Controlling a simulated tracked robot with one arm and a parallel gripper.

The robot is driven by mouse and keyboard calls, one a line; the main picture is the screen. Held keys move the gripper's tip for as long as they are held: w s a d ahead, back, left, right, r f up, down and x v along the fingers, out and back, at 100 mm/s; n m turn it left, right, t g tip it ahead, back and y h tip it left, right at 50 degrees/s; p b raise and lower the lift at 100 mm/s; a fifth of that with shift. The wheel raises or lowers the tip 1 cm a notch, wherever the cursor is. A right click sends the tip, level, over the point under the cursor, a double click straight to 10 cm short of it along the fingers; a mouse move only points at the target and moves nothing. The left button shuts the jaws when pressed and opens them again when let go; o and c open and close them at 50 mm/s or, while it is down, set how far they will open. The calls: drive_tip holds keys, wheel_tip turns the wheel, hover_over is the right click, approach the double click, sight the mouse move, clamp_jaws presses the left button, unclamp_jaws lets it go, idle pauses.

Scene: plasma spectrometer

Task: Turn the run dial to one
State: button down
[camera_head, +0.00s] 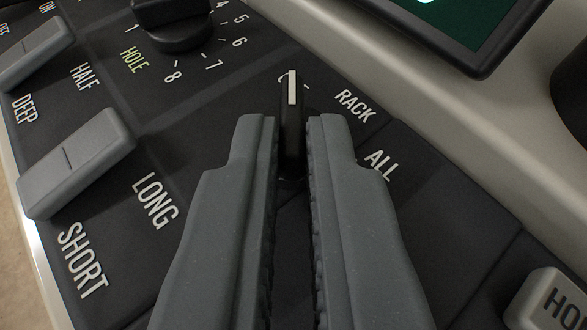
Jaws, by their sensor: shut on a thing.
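The run dial (291,98) is a slim black knob with a white pointer line on its end. It sits on the dark panel in the middle of the view. My gripper (292,130) is shut on it, with one grey finger on each side. The pointer faces up the picture, toward a mark that the knob mostly hides, so I cannot read it. The printed words RACK (355,106) and ALL (380,165) lie to the right of the knob. The knob's lower part is hidden between the fingers.
A black HOLE dial (178,28) with numbers around it stands at the top. Grey rocker switches, LONG/SHORT (76,163) and DEEP/HALF (35,50), are at the left. A screen (470,30) is at the upper right. A pale button (550,303) is at the lower right.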

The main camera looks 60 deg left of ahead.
drive_tip(key=shift+w+d+r, duration=0.1)
drive_tip(key=shift+d+r, duration=0.05)
drive_tip(key=c, duration=1.6)
unclamp_jaws()
drive_tip(key=shift+o, duration=0.2)
drive_tip(key=b+v, duration=0.2)
drive_tip(key=v, duration=1.1)
drive_tip(key=shift+d+b, duration=0.3)
drive_tip(key=shift+b, duration=0.1)
